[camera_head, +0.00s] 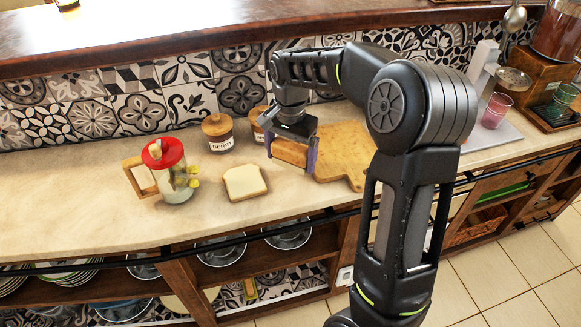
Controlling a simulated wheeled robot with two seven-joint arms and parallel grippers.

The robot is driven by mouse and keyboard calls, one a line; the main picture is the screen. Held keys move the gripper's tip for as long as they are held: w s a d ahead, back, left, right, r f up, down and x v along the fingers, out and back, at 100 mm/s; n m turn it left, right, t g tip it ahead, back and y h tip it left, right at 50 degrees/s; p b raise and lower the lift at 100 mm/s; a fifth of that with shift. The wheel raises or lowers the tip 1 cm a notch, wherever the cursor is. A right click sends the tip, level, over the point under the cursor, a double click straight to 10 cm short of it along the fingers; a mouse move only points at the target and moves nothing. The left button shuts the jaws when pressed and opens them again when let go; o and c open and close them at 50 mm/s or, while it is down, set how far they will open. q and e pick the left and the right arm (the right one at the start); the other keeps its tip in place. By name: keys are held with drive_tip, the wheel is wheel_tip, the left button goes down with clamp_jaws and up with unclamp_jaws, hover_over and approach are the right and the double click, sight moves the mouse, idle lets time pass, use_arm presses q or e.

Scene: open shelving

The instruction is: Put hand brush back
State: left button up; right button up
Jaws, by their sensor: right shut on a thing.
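My right gripper (292,148) is above the counter, at the left end of the wooden cutting board. It is shut on a brown wooden piece (289,153), which looks like part of the hand brush. The gripper hides much of this piece, and I see no bristles clearly. I cannot tell whether the piece touches the counter or the board. My left gripper is not in view.
The cutting board (345,155) lies behind my right arm. A bread slice (243,182), a red-lidded jug (172,165) and labelled jars (217,132) stand to the left. Cups (496,110) are at right. Bowls (222,250) fill shelves below. The counter's left end is clear.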

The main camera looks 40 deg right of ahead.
sight(291, 168)
drive_tip(key=shift+f, duration=0.2)
drive_tip(key=shift+f, duration=1.9)
drive_tip(key=shift+f, duration=0.1)
drive_tip(key=o, duration=1.5)
wheel_tip(291, 168, up, 12)
drive_tip(key=shift+r, duration=0.15)
